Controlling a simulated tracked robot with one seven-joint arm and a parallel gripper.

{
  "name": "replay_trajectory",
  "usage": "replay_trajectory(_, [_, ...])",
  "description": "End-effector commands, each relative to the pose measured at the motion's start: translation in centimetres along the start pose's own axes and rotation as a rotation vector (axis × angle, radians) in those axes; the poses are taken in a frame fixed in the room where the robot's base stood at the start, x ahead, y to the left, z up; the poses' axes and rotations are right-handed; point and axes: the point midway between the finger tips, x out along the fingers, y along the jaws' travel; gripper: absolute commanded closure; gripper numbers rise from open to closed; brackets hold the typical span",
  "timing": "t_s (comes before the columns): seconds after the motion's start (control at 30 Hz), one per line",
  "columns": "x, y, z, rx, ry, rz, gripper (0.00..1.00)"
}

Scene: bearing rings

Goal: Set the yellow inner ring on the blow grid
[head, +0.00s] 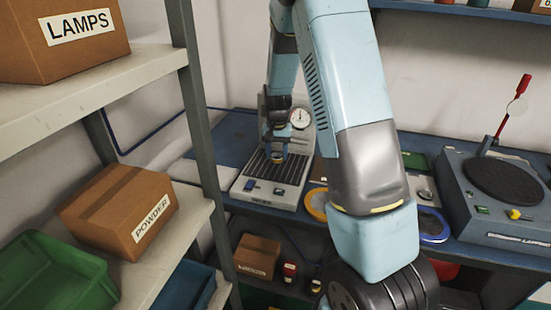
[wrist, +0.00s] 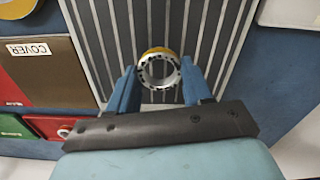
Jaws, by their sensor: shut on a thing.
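The yellow inner ring (wrist: 159,53) shows in the wrist view as a ring with a yellow outer band and a light, dark-spotted face. My gripper (wrist: 158,78) is shut on it, with one blue finger on each side. The blow grid (wrist: 205,28) is a grey slatted panel behind and below the ring. In the head view the blow grid (head: 262,183) is a pale unit with dark slats, a gauge and buttons. My gripper (head: 277,154) is over its slats there, pointing down. I cannot tell whether the ring touches the slats.
A yellow-rimmed round dish (head: 316,205) and a blue-rimmed one (head: 433,226) lie right of the grid, partly behind my arm. A turntable machine (head: 495,190) stands farther right. A shelf rack (head: 190,110) with boxes stands at left.

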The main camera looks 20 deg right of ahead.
Motion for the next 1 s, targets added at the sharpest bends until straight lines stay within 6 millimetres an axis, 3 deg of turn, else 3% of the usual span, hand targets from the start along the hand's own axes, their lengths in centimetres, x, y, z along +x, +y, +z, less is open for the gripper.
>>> replay_trajectory(0.13, [1.9,0.1,0.1,0.001,-0.003,0.001,0.83])
replay_trajectory(0.5, [2.3,0.1,0.1,0.001,-0.001,0.0,0.83])
replay_trajectory(0.53, [2.4,0.1,0.1,0.001,-0.001,0.0,0.49])
replay_trajectory(0.8, [2.3,0.1,0.1,0.001,-0.001,0.0,0.25])
replay_trajectory(1.0, [2.3,0.1,0.1,0.001,-0.001,0.0,0.25])
